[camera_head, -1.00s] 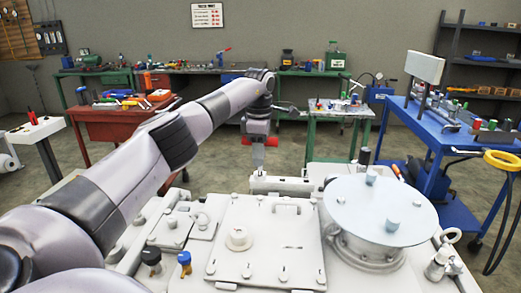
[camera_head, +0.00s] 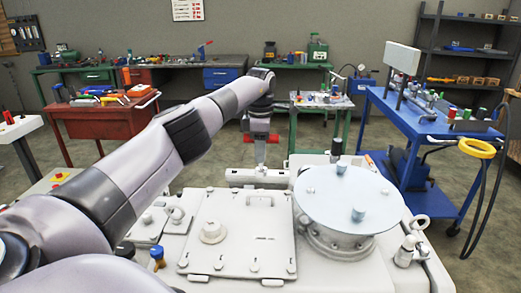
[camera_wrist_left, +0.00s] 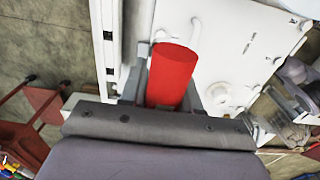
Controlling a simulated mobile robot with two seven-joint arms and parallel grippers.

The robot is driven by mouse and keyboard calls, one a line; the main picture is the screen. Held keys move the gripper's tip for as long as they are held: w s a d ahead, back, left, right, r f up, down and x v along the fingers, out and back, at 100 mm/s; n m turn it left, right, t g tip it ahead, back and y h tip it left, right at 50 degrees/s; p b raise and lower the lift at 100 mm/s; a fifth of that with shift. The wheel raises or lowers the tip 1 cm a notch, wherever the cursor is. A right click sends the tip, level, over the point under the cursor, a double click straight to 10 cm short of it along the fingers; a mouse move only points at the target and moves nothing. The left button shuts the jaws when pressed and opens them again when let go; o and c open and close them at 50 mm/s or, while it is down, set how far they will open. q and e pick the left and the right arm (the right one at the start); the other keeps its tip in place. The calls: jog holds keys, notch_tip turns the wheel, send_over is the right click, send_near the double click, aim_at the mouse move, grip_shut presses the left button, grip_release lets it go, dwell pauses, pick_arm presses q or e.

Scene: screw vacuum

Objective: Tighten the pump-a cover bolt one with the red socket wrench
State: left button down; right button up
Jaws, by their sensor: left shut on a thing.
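My left gripper (camera_head: 260,150) hangs over the far edge of the pale machine. It is shut on the red socket wrench (camera_head: 273,138), whose red handle fills the middle of the left wrist view (camera_wrist_left: 172,75). The wrench's working end is not clear. A round pale-blue cover (camera_head: 325,198) lies on the machine to the right of the gripper, with upright bolts (camera_head: 359,213) on it. A square cover plate (camera_head: 240,240) with several small bolts lies nearer. Which cover is pump-a and which bolt is one, I cannot tell. My right gripper is not in view.
A white bar-like block (camera_head: 240,175) stands under the gripper at the far edge. A blue-capped knob (camera_head: 157,254) is at the near left. A blue cart (camera_head: 425,122) stands right, a red cabinet (camera_head: 85,118) left, and a green table (camera_head: 320,104) behind.

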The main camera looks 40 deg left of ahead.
aim_at(261, 169)
pick_arm(q)
jog(key=shift+f, duration=0.1)
jog(key=shift+f, duration=1)
jog(key=shift+f+b, duration=0.45)
jog(key=shift+f, duration=1.25)
jog(key=shift+r+p, duration=0.1)
jog(key=shift+p, duration=0.25)
jog(key=shift+f+b, duration=0.5)
jog(key=shift+f, duration=0.25)
jog(key=shift+m, duration=0.3)
